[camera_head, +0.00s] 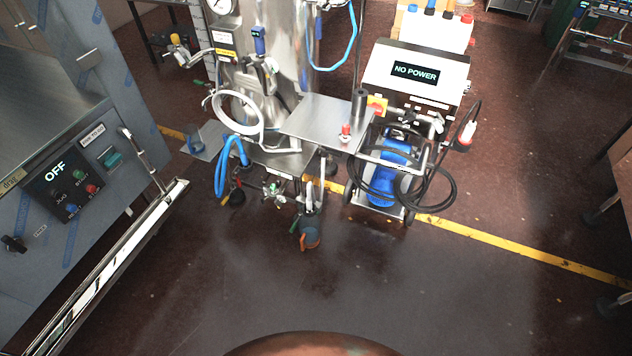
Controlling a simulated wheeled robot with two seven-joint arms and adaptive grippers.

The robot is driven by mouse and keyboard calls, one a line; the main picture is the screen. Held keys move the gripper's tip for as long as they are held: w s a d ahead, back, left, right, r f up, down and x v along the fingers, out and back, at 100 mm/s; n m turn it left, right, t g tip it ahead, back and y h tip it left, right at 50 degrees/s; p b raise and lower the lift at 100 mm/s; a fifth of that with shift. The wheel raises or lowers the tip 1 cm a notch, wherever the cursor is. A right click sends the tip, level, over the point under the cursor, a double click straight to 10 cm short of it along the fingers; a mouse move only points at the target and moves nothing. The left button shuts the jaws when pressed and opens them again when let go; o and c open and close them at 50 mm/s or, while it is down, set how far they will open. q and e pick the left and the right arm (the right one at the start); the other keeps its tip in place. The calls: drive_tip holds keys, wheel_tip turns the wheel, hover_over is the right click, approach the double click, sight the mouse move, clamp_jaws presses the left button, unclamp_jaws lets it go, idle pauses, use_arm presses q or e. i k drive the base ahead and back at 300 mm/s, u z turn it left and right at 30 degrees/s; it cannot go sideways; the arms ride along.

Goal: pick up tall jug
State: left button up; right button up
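Neither of my grippers is in view.
A steel machine (292,45) with hoses stands behind the steel shelf (312,121). A cart with a "NO POWER" display (415,72) and looped black cables is to its right. A grey cabinet (40,205) reading "OFF" is at left. The front floor (400,280) is clear.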

sight(309, 227)
drive_tip(key=u, duration=0.5)
drive_tip(key=i, duration=0.6)
drive_tip(key=u, duration=0.55)
drive_tip(key=i, duration=1.45)
drive_tip(key=z, duration=0.6)
